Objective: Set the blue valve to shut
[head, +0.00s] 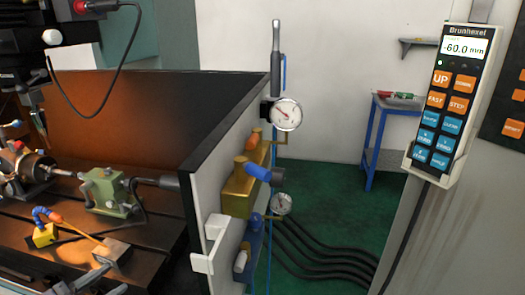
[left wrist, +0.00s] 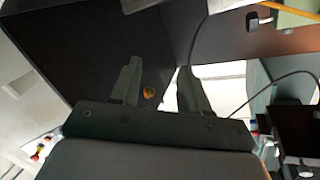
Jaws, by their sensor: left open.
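A blue valve handle (head: 257,172) sticks out to the right from a brass block (head: 238,190) on the end of the light panel. It slopes slightly down to the right. An orange handle (head: 252,141) sits above it. A lower blue block (head: 252,245) carries a pale handle (head: 241,261). My left gripper (head: 104,284) shows partly at the bottom left of the head view, well away from the blue handle. In the left wrist view its two fingers (left wrist: 158,66) are apart with nothing between them. My right gripper is not in view.
Pressure gauges (head: 286,114) stand right of the valves. A pendant (head: 444,105) reading -60.0 mm hangs at right. Black hoses (head: 320,258) cross the green floor.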

